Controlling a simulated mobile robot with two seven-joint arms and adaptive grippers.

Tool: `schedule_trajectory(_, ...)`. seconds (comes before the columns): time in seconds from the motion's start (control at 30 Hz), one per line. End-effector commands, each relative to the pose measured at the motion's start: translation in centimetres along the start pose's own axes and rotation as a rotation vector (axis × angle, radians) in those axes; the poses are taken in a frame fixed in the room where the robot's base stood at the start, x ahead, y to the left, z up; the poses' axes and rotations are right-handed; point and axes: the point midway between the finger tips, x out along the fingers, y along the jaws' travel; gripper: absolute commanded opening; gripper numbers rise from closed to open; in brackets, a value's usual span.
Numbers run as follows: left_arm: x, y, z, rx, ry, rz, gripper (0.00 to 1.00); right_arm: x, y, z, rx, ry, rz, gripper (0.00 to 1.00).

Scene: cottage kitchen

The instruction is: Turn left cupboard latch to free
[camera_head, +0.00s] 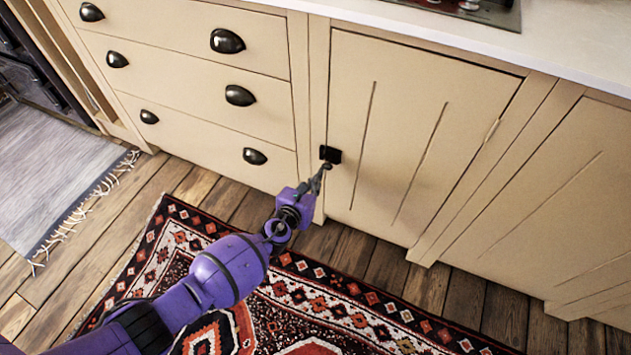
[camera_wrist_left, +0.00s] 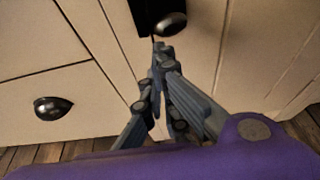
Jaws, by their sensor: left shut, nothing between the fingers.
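The left cupboard latch (camera_head: 330,154) is a small black fitting at the left edge of the cream cupboard door (camera_head: 400,130), which sits closed in its frame. In the left wrist view the latch (camera_wrist_left: 170,25) shows a dark plate with a rounded knob at the top. My left gripper (camera_head: 327,168) is shut and empty, its fingertips just below the latch. In the left wrist view the fingertips (camera_wrist_left: 160,48) reach the latch's lower edge; I cannot tell whether they touch it. My right gripper is not in view.
Drawers with dark cup handles (camera_head: 240,95) stand left of the door. Another cupboard panel (camera_head: 560,210) is at the right. A pale countertop (camera_head: 560,45) runs above. A patterned red rug (camera_head: 330,310) and a grey rug (camera_head: 50,185) lie on the wooden floor.

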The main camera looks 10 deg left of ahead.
Motion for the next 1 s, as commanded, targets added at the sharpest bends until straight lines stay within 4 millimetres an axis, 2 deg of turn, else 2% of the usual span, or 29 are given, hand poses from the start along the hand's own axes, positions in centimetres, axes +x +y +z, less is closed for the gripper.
schedule_trajectory(1.0,-0.01,0.14,0.2,0.046,-0.002,0.015,0.0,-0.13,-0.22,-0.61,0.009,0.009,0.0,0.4)
